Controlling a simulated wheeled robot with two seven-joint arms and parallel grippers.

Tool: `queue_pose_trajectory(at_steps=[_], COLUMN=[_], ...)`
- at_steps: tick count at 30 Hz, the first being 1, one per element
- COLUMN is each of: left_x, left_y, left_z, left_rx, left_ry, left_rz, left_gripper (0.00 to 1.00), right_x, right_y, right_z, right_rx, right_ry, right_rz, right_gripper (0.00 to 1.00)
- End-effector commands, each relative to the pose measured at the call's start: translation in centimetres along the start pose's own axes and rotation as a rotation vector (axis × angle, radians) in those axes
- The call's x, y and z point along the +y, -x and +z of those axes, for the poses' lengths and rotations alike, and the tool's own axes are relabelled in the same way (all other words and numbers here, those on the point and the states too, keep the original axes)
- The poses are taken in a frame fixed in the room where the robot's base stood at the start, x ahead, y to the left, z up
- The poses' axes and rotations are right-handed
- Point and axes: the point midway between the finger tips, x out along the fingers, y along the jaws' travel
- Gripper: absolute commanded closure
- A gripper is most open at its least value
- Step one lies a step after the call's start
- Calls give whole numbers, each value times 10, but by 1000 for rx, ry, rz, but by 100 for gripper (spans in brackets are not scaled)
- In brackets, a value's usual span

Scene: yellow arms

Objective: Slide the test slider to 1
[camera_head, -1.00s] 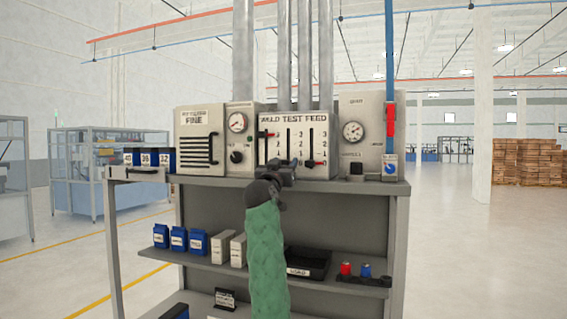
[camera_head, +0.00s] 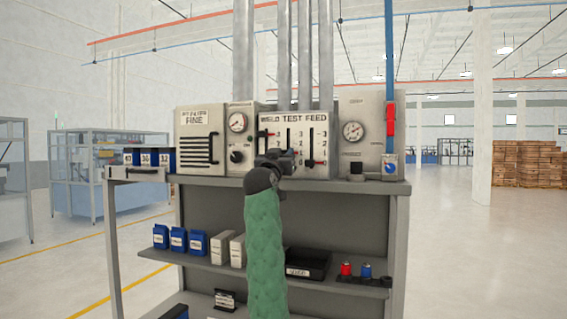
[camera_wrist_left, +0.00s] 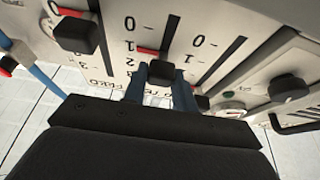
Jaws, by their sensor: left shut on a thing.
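The test panel (camera_head: 330,125) has WELD, TEST and FEED sliders on its upright face. My left gripper (camera_head: 274,158) is at the middle, TEST slider. In the wrist view the panel appears upside down. There, my left gripper (camera_wrist_left: 160,88) is shut on the dark test slider knob (camera_wrist_left: 160,72), one finger each side. The knob's red pointer is beside the 1 mark, roughly level with it. In the head view my gripper hides the knob. My right gripper is in neither view.
The FEED knob (camera_wrist_left: 75,33) sits close beside my gripper, low on its slot. The WELD knob (camera_head: 265,133) is high on its slot. A rotary knob (camera_wrist_left: 290,88) is on the neighbouring panel. The bench top (camera_head: 330,184) runs below.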

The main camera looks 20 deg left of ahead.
Motion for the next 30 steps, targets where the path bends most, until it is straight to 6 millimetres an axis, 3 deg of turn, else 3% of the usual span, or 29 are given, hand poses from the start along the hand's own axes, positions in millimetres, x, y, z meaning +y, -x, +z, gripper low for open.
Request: queue_pose_trajectory(at_steps=[5, 6, 9, 20, 30], left_x=[0, 0, 0, 0, -1], left_y=[0, 0, 0, 4, 47], left_z=[0, 0, 0, 2, 5], left_rx=[-1, 0, 0, 1, 2], left_ry=[0, 0, 0, 0, -1], left_rz=[-1, -1, -1, -1, -1], left_gripper=[100, 69, 51, 51, 51], right_x=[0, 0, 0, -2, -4], right_y=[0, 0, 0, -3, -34], right_z=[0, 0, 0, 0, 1], right_rx=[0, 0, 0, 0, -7], right_ry=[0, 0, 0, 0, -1], right_rz=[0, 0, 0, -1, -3], right_gripper=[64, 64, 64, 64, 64])
